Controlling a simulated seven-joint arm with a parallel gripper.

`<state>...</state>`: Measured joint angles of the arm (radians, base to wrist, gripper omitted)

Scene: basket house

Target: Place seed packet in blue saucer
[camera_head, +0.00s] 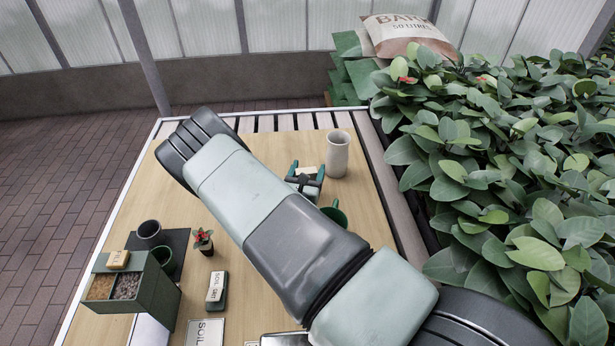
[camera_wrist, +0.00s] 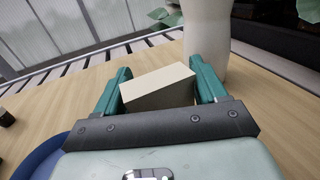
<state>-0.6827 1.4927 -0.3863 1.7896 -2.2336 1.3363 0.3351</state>
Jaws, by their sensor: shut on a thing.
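My gripper (camera_wrist: 158,88) is shut on a plain cream, box-shaped thing (camera_wrist: 158,86), which I take for the seed packet; no print shows on it. It sits tilted between the two teal fingers. In the head view the gripper (camera_head: 306,181) is beyond my arm, near the far right of the table, with the pale packet (camera_head: 308,171) between its fingers. The blue saucer (camera_wrist: 38,162) shows only partly at the lower left of the wrist view, beside the gripper's body. In the head view my arm seems to hide the saucer.
A pale vase (camera_head: 338,155) stands close to the gripper's right and also shows in the wrist view (camera_wrist: 206,35). A green cup (camera_head: 335,213) is nearer. A green divided box (camera_head: 150,290), pots and a small plant (camera_head: 203,241) stand front left. The table's left middle (camera_head: 150,200) is clear.

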